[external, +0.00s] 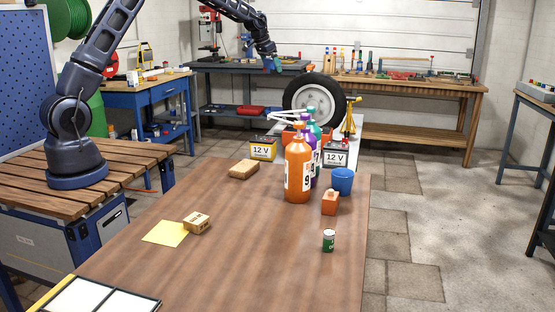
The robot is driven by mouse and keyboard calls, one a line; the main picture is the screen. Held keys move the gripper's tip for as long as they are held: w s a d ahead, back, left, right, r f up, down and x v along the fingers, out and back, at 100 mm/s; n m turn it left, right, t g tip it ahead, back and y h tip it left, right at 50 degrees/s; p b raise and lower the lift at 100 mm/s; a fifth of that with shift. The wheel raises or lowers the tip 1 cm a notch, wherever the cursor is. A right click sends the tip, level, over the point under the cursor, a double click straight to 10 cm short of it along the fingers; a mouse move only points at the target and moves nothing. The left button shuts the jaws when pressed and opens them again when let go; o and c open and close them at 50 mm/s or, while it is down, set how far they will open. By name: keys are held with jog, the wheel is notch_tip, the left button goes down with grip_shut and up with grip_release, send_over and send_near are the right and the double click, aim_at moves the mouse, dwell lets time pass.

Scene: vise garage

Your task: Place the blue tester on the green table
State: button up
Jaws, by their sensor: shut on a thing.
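My gripper (271,62) is at the end of my raised arm, at the top middle of the external view, in front of the back workbenches. It is shut on a small blue-teal thing, which looks like the blue tester (273,66). The thing is small here and its outline is hard to separate from the fingers. It appears held in the air, above and left of the tyre. I cannot make out a table with a green top in this view.
A brown table (240,265) fills the foreground, with an orange bottle (298,170), other bottles behind it, a blue cup (342,181), an orange block (330,203) and a green-white can (328,240). Batteries (263,148) and a tyre (314,100) stand behind. Floor at right is clear.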

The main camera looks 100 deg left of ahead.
aim_at(268, 64)
jog(key=s+a, duration=0.2)
jog(key=shift+s+a+f, duration=0.1)
jog(key=shift+s, duration=0.2)
jog(key=shift+w+f, duration=0.2)
jog(key=shift+f, duration=16.95)
jog(key=shift+f, duration=0.55)
jog(key=o, duration=0.8)
